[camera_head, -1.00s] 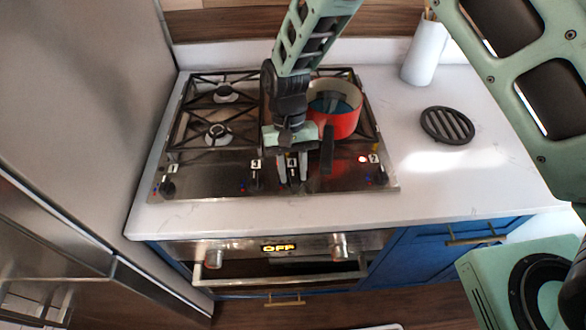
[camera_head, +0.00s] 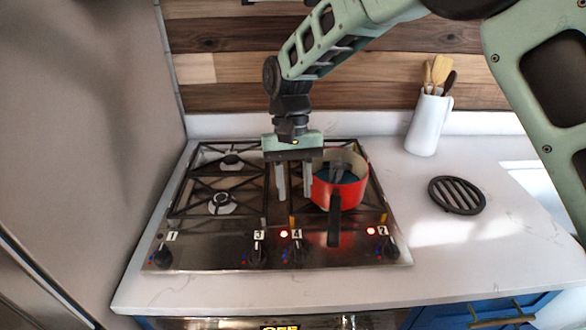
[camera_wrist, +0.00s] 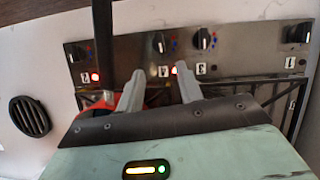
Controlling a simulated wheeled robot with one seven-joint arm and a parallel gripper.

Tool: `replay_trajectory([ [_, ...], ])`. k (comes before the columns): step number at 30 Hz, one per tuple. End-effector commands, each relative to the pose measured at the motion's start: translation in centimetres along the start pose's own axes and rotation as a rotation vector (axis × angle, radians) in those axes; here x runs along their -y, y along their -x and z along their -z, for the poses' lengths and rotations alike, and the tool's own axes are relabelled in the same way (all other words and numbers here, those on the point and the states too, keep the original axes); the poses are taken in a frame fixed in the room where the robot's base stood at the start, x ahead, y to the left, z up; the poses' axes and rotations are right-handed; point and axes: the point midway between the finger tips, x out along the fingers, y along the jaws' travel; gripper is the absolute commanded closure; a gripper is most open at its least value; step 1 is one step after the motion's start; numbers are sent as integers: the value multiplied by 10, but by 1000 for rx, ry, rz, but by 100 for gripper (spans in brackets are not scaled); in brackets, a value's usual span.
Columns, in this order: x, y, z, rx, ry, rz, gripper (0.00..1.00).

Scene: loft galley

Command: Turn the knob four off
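Knob four (camera_head: 297,255) is a dark knob on the front strip of the hob (camera_head: 215,258), between knob three and knob two. It also shows in the wrist view (camera_wrist: 159,44). A red light (camera_head: 284,233) glows beside the label 4, and it also glows in the wrist view. My gripper (camera_head: 296,198) points down behind knob four, above the grate and beside the red pot. Its two fingers are apart with nothing between them, and it is clear of the knob.
A red pot (camera_head: 350,192) stands on the right burner, its black handle (camera_head: 334,218) reaching forward right of knob four. Knob three (camera_head: 258,255) is close left; knob two (camera_head: 390,250) has a lit red light. A black trivet (camera_head: 456,195) and white utensil holder (camera_head: 428,122) stand right.

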Motion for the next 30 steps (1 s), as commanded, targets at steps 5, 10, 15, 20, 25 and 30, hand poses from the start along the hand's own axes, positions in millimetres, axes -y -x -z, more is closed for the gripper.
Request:
replay_trajectory([
  [5, 0, 29, 1, -2, -1, 2, 64],
  [10, 0, 43, 1, -2, -1, 1, 64],
  [15, 0, 46, 0, 0, -1, -1, 64],
  [20, 0, 46, 0, 0, -1, 0, 64],
  [25, -1, 47, -10, -11, 21, 9, 64],
  [30, -5, 45, -57, -70, 125, 40, 64],
])
